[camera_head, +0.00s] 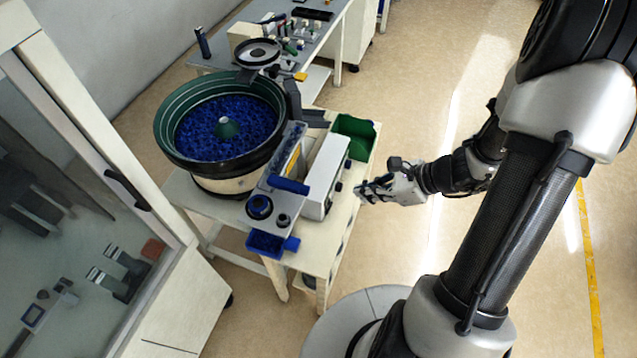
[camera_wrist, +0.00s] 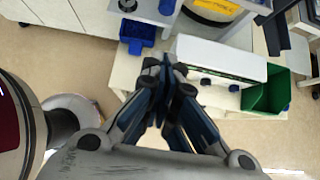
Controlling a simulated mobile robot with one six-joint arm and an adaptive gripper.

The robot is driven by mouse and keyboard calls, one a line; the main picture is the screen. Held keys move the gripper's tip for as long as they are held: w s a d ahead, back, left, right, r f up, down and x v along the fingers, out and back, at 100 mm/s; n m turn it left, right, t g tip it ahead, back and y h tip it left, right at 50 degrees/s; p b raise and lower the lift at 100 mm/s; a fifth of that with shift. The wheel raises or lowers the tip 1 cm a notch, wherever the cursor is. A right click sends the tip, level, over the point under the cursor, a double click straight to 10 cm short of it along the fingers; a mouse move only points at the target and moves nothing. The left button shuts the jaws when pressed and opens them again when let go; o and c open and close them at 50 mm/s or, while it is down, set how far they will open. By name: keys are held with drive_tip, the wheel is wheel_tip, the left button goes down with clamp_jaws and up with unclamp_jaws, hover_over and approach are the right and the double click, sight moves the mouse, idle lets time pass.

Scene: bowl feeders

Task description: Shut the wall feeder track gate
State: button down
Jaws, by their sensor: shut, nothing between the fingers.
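My gripper (camera_head: 362,190) is shut and empty, to the right of the near cart. In the wrist view its fingertips (camera_wrist: 166,72) meet in front of the cart's white control box. A small bowl feeder (camera_head: 258,52) stands on the far bench along the wall, with a small orange-yellow piece (camera_head: 300,76) at its right; too small to tell whether this is a gate. A large green bowl feeder (camera_head: 222,125) full of blue parts stands on the near cart. A grey track with a blue bar (camera_head: 289,186) runs beside it. I cannot tell the gate's position.
The white control box (camera_head: 326,178) and a green bin (camera_head: 354,136) lie between my gripper and the large bowl. A blue bin (camera_head: 268,243) hangs at the cart's front; it also shows in the wrist view (camera_wrist: 137,35). A glass-doored cabinet (camera_head: 95,190) stands left. Floor at right is clear.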

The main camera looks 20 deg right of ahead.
sight(309, 190)
drive_tip(key=w+a+r+b+x, duration=0.1)
drive_tip(key=b+x, duration=0.3)
drive_tip(key=x, duration=0.8)
drive_tip(key=shift+w+a+r, duration=0.3)
drive_tip(key=shift+a+r, duration=0.05)
drive_tip(key=shift+a, duration=0.2)
drive_tip(key=w+a, duration=0.1)
drive_tip(key=w+a+b, duration=0.1)
drive_tip(key=a, duration=0.1)
drive_tip(key=shift+w+a, duration=0.1)
